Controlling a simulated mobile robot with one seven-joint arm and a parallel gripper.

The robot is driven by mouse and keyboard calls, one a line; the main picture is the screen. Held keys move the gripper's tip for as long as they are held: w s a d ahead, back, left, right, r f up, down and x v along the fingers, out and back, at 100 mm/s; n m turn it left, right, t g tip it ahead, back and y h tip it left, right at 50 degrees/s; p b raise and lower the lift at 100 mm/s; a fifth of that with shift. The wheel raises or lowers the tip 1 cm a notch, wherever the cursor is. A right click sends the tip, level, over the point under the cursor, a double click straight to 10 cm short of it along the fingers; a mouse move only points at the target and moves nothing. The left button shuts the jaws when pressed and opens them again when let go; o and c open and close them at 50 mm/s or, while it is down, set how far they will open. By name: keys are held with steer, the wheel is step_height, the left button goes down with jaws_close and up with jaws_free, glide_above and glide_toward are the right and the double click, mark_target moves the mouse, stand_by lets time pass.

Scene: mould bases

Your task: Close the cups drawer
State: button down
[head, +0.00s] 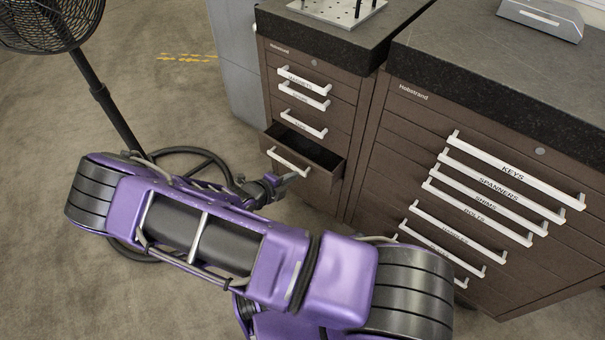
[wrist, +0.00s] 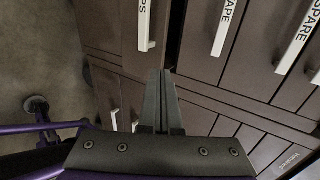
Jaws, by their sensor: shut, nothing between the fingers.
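In the head view one drawer (head: 331,176) of the left brown cabinet stands open, with its dark inside showing. Its white handle (head: 289,163) has a label I cannot read there. In the wrist view a white handle (wrist: 146,22) with a label ending in "PS" is at the top, beside a dark gap; this looks like the same drawer. My gripper (wrist: 160,74) is shut and empty, its fingertips just below and right of that handle. In the head view my gripper (head: 291,180) is low in front of the open drawer. Whether it touches the drawer is unclear.
The other drawers of the left cabinet (head: 276,93) look shut. A wider cabinet (head: 400,170) with several shut, labelled drawers stands to the right. A black fan (head: 103,100) stands at left, its ring base behind my arm. Floor (head: 190,100) is open beyond it.

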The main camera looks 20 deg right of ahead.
mark_target(314, 167)
steer(key=b+x, duration=0.1)
steer(key=x, duration=0.8)
steer(key=shift+f, duration=0.15)
steer(key=shift+w+d, duration=0.1)
steer(key=w+d, duration=0.1)
steer(key=d, duration=0.1)
steer(key=w+d, duration=0.1)
steer(key=shift+w+d, duration=0.35)
